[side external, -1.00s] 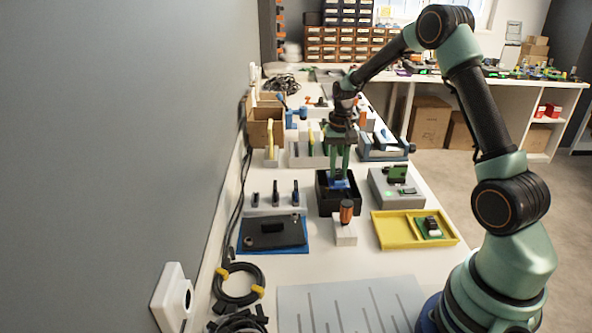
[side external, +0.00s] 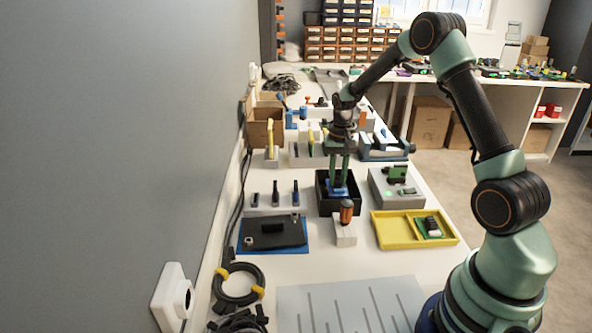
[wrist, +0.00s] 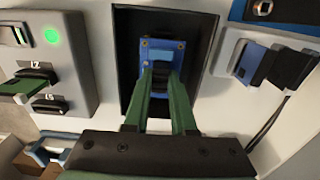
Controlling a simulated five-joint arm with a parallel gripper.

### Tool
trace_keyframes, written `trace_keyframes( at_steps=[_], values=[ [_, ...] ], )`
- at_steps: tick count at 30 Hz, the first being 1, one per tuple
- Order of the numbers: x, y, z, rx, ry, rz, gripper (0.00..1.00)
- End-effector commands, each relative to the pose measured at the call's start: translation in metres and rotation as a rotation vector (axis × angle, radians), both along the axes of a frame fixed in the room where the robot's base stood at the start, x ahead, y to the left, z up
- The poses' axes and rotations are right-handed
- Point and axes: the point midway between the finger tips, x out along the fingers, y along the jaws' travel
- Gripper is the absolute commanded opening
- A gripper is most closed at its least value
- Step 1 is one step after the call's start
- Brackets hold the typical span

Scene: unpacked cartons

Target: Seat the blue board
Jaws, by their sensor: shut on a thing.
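The blue board (wrist: 163,50) is in the wrist view, inside a black open box (wrist: 205,28). My gripper (wrist: 161,78) is shut on a dark part on top of the board. In the side external view the board (side external: 337,188) shows low inside the black box (side external: 324,204), with the green fingers of my gripper (side external: 338,178) reaching down to it. Whether the board touches the box floor is hidden. A grey unit (wrist: 72,80) with a lit green light and slots marked J2 and J5 stands beside the box; a green board sits at one slot.
A yellow tray (side external: 389,231) with a small green board stands at front right. An orange-handled tool (side external: 346,212) stands in a white block before the box. A black plate on a blue mat (side external: 258,250) lies at left, with upright dark pieces (side external: 275,193) behind it.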

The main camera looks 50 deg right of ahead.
Motion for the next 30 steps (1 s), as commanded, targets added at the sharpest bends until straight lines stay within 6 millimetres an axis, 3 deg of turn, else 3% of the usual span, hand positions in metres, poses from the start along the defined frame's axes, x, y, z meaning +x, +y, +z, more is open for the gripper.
trace_keyframes(
  at_steps=[24,25,27,30],
  values=[
    [0.0,0.0,-0.022,0.0,0.001,0.0,0.0],
    [0.0,0.0,-0.022,0.001,0.001,0.0,0.32],
    [0.0,0.0,-0.022,0.001,0.001,0.0,0.58],
    [0.0,0.0,-0.022,0.001,0.001,0.0,0.59]
  ],
)
